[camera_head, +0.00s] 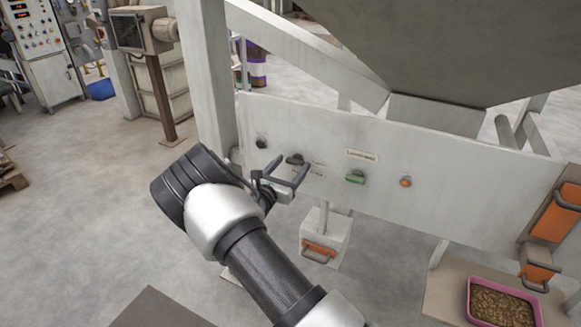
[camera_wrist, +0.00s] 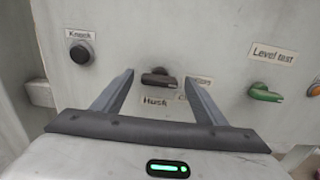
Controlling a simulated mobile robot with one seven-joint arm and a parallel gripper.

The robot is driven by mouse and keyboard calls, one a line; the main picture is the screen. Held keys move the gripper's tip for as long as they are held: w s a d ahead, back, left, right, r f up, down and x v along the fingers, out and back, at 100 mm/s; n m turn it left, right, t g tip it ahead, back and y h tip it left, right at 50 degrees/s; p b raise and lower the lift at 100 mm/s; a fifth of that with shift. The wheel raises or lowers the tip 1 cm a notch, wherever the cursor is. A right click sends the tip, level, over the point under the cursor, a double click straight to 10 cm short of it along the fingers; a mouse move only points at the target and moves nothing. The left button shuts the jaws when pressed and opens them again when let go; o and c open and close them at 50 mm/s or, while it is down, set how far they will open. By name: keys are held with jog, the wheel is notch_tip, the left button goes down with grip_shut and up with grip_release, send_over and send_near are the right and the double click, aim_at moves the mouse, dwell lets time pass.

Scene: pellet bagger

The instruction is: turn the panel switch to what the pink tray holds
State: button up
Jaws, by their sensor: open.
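The panel switch is a dark brown knob (camera_head: 294,159) on the pale panel. In the wrist view the knob (camera_wrist: 158,78) lies roughly level, with a small light mark at its right end. A label "Husk" (camera_wrist: 155,101) is below it. A label (camera_wrist: 201,80) to its right is partly hidden by my finger and I cannot read it. My gripper (camera_head: 285,175) is open in front of the panel, its fingers (camera_wrist: 159,77) on either side of the knob in the picture; contact is not clear. The pink tray (camera_head: 469,298) at lower right holds small brown-tan pieces.
A black button (camera_wrist: 81,54) labelled "Knock" is left of the switch. A green knob (camera_head: 355,177) labelled "Level test" and an orange button (camera_head: 405,182) are to its right. A hopper (camera_head: 440,45) overhangs the panel. Orange-fronted boxes (camera_head: 540,262) are above the tray.

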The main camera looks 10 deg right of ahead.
jog(key=shift+c, duration=0.5)
jog(key=c, duration=1)
jog(key=shift+o, duration=0.2)
jog(key=shift+f+m+b, duration=0.1)
jog(key=shift+m+b, duration=0.2)
jog(key=m+b, duration=0.3)
jog(key=shift+d+f+m, duration=0.1)
jog(key=shift+f+m, duration=0.05)
jog(key=shift+m, duration=0.15)
jog(key=m+b, duration=0.4)
jog(key=shift+s+m, duration=0.1)
jog(key=shift+m, duration=0.2)
jog(key=o, duration=1.1)
jog(key=shift+c, duration=0.2)
